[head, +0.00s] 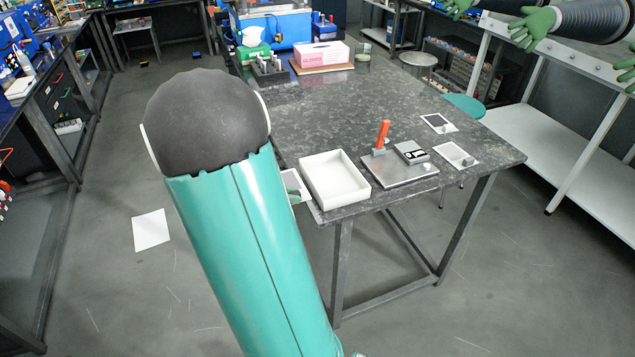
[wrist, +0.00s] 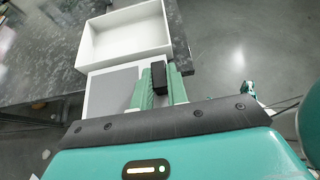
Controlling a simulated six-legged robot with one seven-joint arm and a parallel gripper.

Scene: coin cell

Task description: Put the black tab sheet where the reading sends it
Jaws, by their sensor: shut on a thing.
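The black tab sheet shows in the wrist view as a white-bordered sheet with a grey face (wrist: 112,90) and a black tab (wrist: 158,78). My gripper (wrist: 161,72) is shut on the tab between its green fingers. The sheet is close beside the white tray (wrist: 82,50), at the table's edge. In the head view part of the sheet (head: 293,183) shows left of the tray (head: 304,176), and my arm hides the rest. Right of the tray, a metal plate (head: 395,178) bears an orange upright handle (head: 382,134) and a grey block (head: 411,152) with a black-and-white face. I cannot read it.
Two white sheets with dark squares, one upper (head: 438,123) and one lower (head: 466,160), lie right of the plate. A pink-and-white box (head: 318,55) and a blue machine (head: 275,28) stand at the table's far end. The table's middle (head: 335,110) is clear. A white paper (head: 151,230) lies on the floor.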

